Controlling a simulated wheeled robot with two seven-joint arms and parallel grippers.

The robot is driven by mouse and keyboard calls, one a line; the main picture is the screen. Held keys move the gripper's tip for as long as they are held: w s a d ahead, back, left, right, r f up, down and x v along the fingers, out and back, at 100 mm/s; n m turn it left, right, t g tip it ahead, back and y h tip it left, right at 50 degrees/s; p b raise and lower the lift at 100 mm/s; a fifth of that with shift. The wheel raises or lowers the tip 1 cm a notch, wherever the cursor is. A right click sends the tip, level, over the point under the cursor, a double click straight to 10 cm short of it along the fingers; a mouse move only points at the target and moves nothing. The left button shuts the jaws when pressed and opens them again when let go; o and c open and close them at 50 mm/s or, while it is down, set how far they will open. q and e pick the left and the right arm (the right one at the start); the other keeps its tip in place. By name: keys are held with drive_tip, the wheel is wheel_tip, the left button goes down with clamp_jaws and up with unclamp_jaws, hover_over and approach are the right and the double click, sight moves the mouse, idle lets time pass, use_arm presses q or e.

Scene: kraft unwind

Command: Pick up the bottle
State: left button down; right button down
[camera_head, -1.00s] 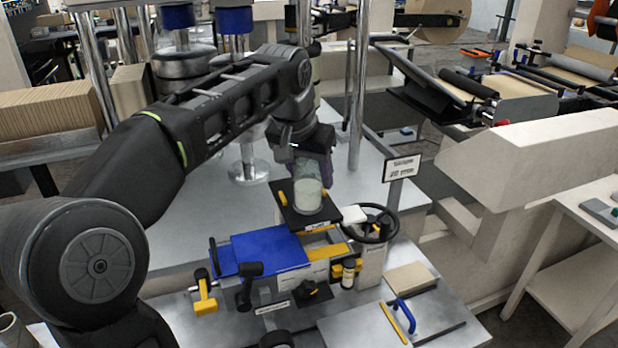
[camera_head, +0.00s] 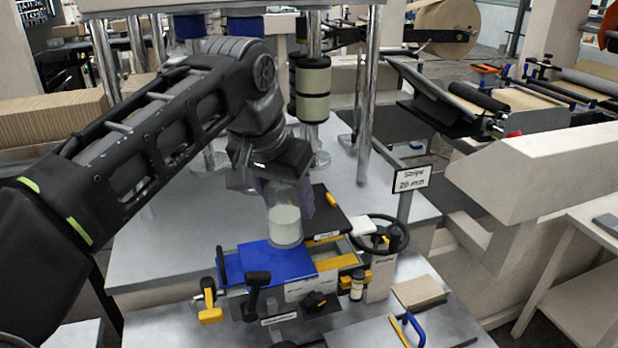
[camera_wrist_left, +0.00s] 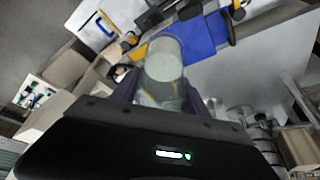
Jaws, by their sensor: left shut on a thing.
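The bottle (camera_head: 285,222) is clear with a pale, whitish content in its lower part. My left gripper (camera_head: 287,190) is shut on its upper part, from above. In the head view the bottle stands out in front of the blue plate (camera_head: 270,262) and the dark plate (camera_head: 332,208); I cannot tell how far above them it is. In the left wrist view the bottle (camera_wrist_left: 164,62) sits between the gripper's two fingers (camera_wrist_left: 160,92), with the blue plate beside it. My right gripper is not in view.
A black handwheel (camera_head: 385,236) and a sign on a post (camera_head: 411,179) stand to the right of the bottle. A small dark-labelled bottle (camera_head: 357,284) and yellow-black clamps (camera_head: 209,300) are in front. Metal columns (camera_head: 364,90) rise behind the gripper.

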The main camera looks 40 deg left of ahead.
sight(274, 223)
use_arm(q)
drive_tip(key=s, duration=0.3)
drive_tip(key=s+p, duration=0.1)
drive_tip(key=s, duration=0.1)
drive_tip(key=shift+d+r, duration=0.2)
drive_tip(key=shift+d, duration=0.2)
drive_tip(key=shift+s+d+f, duration=0.1)
drive_tip(key=shift+s+f, duration=0.05)
drive_tip(key=shift+s, duration=0.35)
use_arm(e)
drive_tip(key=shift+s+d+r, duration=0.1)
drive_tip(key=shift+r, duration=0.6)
